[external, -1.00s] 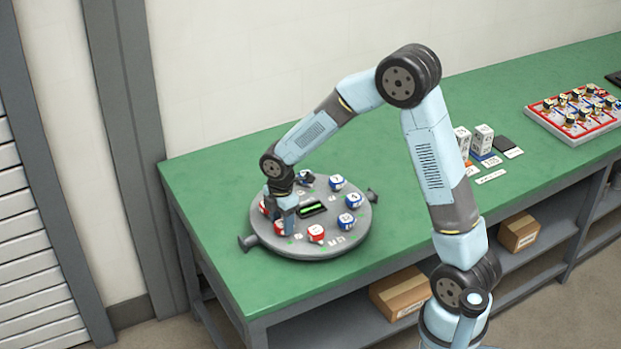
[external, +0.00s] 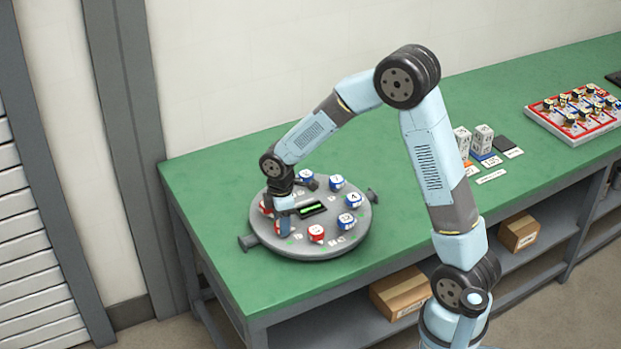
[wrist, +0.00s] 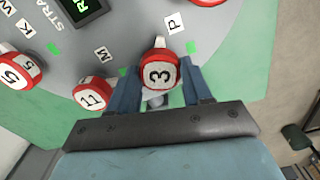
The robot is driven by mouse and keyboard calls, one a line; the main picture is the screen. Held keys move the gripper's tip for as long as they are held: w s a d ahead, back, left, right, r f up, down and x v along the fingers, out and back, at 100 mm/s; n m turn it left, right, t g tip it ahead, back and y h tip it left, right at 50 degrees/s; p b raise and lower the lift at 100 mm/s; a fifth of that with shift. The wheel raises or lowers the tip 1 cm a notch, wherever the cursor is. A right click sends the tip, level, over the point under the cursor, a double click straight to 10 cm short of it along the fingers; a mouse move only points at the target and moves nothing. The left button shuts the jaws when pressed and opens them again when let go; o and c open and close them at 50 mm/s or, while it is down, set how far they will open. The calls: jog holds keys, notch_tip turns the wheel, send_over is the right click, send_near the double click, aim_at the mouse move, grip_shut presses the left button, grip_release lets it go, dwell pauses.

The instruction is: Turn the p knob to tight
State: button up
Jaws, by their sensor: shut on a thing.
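A round grey panel (external: 330,247) with a ring of red and blue knobs lies on the green bench. In the wrist view, a red knob with a white top marked 3 (wrist: 160,70) sits between the fingers of my gripper (wrist: 157,85). The P label (wrist: 174,22) is on the panel just inward of this knob, and a green mark (wrist: 191,47) is beside it. In the external view my gripper (external: 284,234) reaches down at the panel's near-left part and hides the held knob. My gripper is shut on this knob.
Red knobs marked 11 (wrist: 91,93) and 5 (wrist: 20,70) stand to the left in the wrist view. A dark display (external: 311,209) with green bars is at the panel's middle. A red-and-white tray (external: 575,119) and small boxes stand farther right on the bench.

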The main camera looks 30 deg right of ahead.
jog(key=m, duration=0.6)
jog(key=shift+w, duration=0.1)
jog(key=m, duration=0.7)
dwell(0.4)
jog(key=o, duration=1)
jog(key=shift+o, duration=0.2)
jog(key=shift+r, duration=0.15)
notch_tip(320, 180, up, 14)
jog(key=shift+f, duration=0.25)
